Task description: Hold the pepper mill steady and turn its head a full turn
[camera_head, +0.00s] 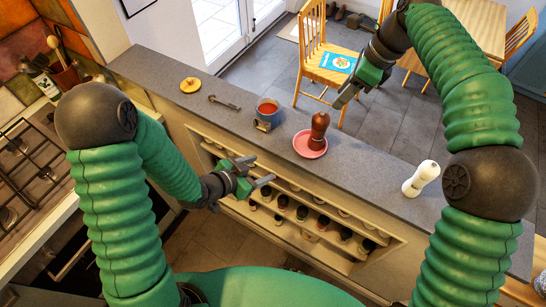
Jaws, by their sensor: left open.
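My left gripper (261,169) is open and empty, in front of the counter's near edge, to the left of and below the mill in the picture. My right gripper (346,97) shows up and to the right of the mill, apart from it. Its fingers are seen from the side, so I cannot tell whether they are open. Neither gripper touches the mill.
A white mill (421,179) stands to the right on the counter. To the left are a mug with red contents (267,111), a small brown block (263,126), a dark metal tool (224,103) and a golden lidded thing (190,85). Shelves (300,205) with jars lie below.

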